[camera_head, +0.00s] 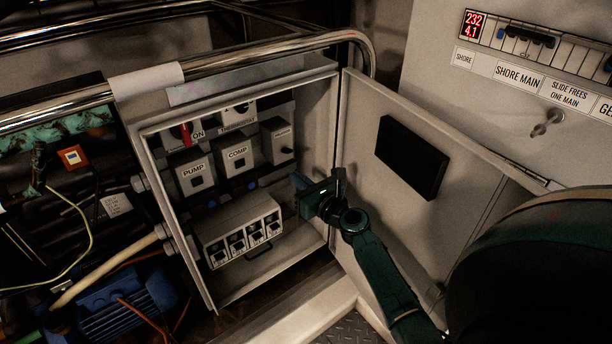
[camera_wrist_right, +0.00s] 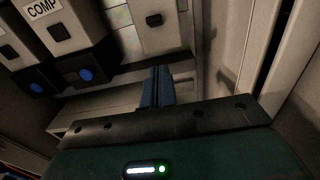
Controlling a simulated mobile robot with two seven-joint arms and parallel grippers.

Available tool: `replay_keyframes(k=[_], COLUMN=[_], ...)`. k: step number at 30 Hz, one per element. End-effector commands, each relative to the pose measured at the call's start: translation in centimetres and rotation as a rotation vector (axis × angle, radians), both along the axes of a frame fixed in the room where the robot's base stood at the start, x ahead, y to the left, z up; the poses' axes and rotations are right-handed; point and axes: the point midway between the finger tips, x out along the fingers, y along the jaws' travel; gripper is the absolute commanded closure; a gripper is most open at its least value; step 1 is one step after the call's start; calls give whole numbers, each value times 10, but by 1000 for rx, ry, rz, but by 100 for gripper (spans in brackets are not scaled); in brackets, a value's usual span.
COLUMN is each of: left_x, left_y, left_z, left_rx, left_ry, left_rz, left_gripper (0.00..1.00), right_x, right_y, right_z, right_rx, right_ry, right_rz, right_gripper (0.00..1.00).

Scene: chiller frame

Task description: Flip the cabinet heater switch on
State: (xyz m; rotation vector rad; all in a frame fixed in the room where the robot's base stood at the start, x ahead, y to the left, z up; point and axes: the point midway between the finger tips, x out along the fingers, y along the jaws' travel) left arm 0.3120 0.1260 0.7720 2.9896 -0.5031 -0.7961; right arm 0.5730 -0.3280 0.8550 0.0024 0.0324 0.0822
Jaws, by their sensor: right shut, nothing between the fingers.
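The open cabinet (camera_head: 205,296) holds several labelled switch boxes. A small grey box (camera_head: 278,141) at the right of the row has a label too small to read for certain and a dark rocker switch; it may be the heater switch. My left gripper is not seen.
The PUMP box (camera_head: 193,174) and COMP box (camera_head: 237,155) stand to the left. A breaker block (camera_head: 241,228) sits low in front. The open door (camera_head: 375,190) with a black panel (camera_head: 411,157) is right of my arm. A metal rail (camera_head: 240,55) runs above.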

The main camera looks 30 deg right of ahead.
Motion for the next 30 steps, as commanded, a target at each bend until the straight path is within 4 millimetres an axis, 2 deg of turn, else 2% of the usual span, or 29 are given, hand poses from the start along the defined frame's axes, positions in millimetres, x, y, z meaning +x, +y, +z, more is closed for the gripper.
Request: replay_keyframes(k=[1,5,8,12,18,30], left_x=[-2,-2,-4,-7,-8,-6], left_y=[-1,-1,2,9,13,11], left_z=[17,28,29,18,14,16], left_rx=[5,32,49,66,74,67], left_ry=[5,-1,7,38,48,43], left_rz=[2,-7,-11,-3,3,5], left_gripper=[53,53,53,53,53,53], right_x=[-14,-38,-53,-67,-74,-74], right_y=[-3,-5,-6,-8,-8,-8], right_z=[21,40,50,60,65,65], right_rx=[-4,-4,-3,-4,-2,-2], right_ry=[-1,-1,-1,-1,-2,-1], right_rz=[-3,-2,-2,-3,-2,-2], right_gripper=[100,100,100,100,100,100])
